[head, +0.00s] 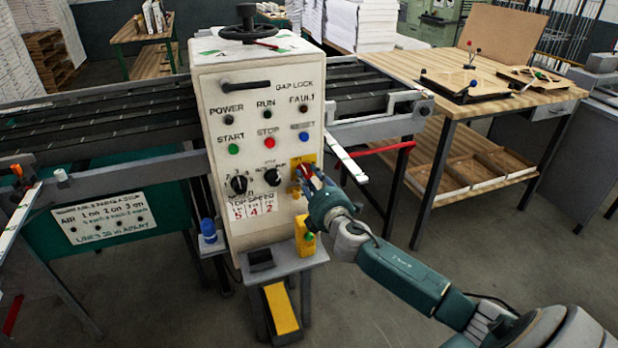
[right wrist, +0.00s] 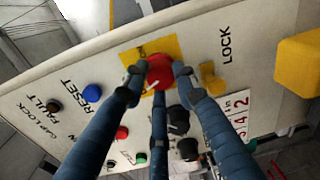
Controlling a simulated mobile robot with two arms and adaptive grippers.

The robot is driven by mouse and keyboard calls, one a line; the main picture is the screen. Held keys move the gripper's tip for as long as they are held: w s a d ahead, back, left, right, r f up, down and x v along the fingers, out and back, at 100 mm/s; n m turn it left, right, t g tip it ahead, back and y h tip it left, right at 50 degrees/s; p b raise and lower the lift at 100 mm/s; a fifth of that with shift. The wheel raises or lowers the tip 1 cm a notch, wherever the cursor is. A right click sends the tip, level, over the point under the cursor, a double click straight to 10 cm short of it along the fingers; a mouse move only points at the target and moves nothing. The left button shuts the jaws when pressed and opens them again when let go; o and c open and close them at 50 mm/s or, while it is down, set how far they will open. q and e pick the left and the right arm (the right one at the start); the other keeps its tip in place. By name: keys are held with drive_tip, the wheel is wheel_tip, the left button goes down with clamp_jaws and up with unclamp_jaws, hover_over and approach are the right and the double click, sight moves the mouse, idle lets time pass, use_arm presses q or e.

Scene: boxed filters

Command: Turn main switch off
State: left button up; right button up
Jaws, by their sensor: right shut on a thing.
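The main switch is a red rotary knob (right wrist: 160,70) on a yellow plate (right wrist: 128,57) on the front of the cream control cabinet (head: 258,110). A white mark shows on the knob's near lower left. My left gripper is not in view.
Coloured buttons, lamps and black selector knobs (head: 239,184) sit left of the switch. A yellow box (head: 304,236) is below it. A conveyor rail (head: 375,128) and red bar (head: 383,148) are to the right. A wooden table (head: 480,85) stands farther right.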

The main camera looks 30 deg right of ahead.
drive_tip(key=shift+d+f, duration=0.1)
drive_tip(key=shift+f, duration=0.05)
drive_tip(key=o, duration=1.1)
drive_tip(key=shift+o, duration=0.2)
drive_tip(key=shift+s, duration=0.1)
drive_tip(key=v, duration=1.1)
drive_tip(key=shift+s, duration=0.4)
